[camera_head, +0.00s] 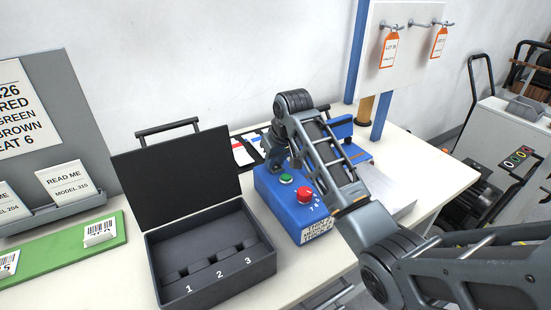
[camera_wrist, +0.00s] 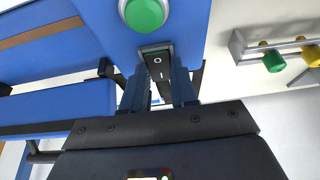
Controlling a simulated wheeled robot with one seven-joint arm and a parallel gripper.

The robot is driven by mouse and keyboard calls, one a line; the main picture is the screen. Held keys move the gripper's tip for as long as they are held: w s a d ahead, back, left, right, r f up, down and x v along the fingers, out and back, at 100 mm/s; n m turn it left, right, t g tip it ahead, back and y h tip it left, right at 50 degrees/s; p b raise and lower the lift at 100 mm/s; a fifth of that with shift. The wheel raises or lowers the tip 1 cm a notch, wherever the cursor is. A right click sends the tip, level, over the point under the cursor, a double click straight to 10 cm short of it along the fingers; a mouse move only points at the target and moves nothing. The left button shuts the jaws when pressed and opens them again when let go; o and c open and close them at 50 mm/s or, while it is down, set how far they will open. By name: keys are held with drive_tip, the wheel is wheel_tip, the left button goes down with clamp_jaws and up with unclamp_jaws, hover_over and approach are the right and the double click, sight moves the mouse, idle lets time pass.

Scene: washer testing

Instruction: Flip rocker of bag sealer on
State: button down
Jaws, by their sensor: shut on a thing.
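The black rocker (camera_wrist: 157,64), marked O and I, sits below a round green button (camera_wrist: 144,11) on a blue face in the wrist view. Which side is pressed down I cannot tell. My gripper (camera_wrist: 157,88) has its two blue-grey fingers on either side of the rocker, shut on it. In the head view my gripper (camera_head: 274,157) points down at the far end of a blue box (camera_head: 275,205). That box carries a green button (camera_head: 286,179) and a red knob (camera_head: 305,195). The rocker is hidden there by my gripper.
An open black case (camera_head: 160,265) with numbered slots stands left of the box. A blue device (camera_head: 340,128) is behind my arm. A green board (camera_head: 60,250) lies at left. Orange tags (camera_head: 390,48) hang from hooks. A rail with green and yellow knobs (camera_wrist: 274,61) shows at right.

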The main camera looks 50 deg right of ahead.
sight(275, 164)
drive_tip(key=shift+w+r+g+p, duration=0.2)
drive_tip(key=shift+r+g+p, duration=0.35)
drive_tip(key=shift+p, duration=0.55)
drive_tip(key=shift+w+f+g+p, duration=0.1)
drive_tip(key=shift+f+g+p, duration=0.05)
drive_tip(key=shift+g+p, duration=0.3)
drive_tip(key=shift+w+d+f+g+y, duration=0.15)
drive_tip(key=shift+f+g+y, duration=0.15)
drive_tip(key=shift+g+y, duration=0.3)
drive_tip(key=c, duration=0.9)
unclamp_jaws()
drive_tip(key=shift+s+r+b, duration=0.2)
drive_tip(key=shift+r+b, duration=0.15)
drive_tip(key=shift+r, duration=3.55)
